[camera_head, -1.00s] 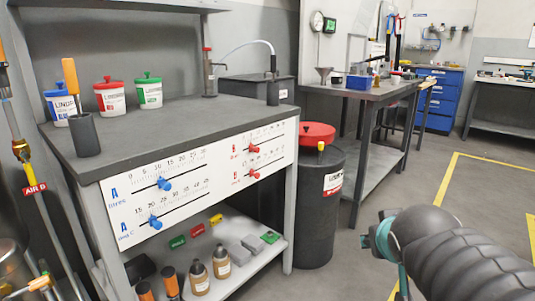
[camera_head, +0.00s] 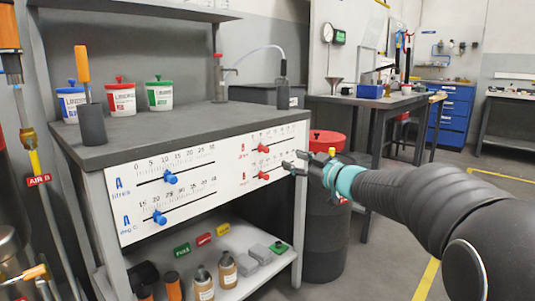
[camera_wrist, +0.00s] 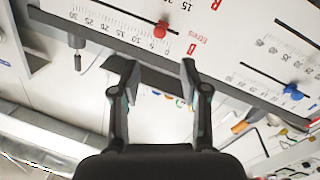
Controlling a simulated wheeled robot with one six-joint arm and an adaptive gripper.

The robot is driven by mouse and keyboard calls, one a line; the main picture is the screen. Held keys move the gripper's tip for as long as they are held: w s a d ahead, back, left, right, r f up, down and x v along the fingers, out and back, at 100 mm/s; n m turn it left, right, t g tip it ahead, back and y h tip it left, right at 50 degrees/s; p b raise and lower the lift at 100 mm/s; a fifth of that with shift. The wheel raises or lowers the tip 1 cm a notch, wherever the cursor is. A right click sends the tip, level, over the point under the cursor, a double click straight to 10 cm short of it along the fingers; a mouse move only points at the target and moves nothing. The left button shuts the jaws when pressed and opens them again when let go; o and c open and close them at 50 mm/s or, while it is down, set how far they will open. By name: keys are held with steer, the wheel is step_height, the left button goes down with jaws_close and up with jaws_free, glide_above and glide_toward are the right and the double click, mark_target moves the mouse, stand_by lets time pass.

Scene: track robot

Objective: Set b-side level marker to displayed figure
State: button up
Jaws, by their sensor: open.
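The B side of the white panel (camera_head: 235,183) has two red slider knobs, an upper one (camera_head: 263,148) and a lower one (camera_head: 263,176). Both sit toward the left of their slots. My gripper (camera_head: 291,162) is to their right in the head view, open and empty. In the wrist view, which is upside down, a red knob (camera_wrist: 162,29) on the "litres" scale lies near the low-number end, beyond and apart from my open fingertips (camera_wrist: 158,72). A wall display (camera_head: 339,37) is beside a round gauge; its figure is too small to read.
Blue A-side knobs (camera_head: 170,178) are left of the red ones. Jars, a dark cup (camera_head: 92,125) and a pump stand on the bench top (camera_head: 190,122). A dark drum with a red lid (camera_head: 327,141) stands right of the bench, behind my arm.

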mark_target(268, 150)
steer(key=x, duration=1.3)
steer(key=shift+b, duration=0.35)
jaws_close()
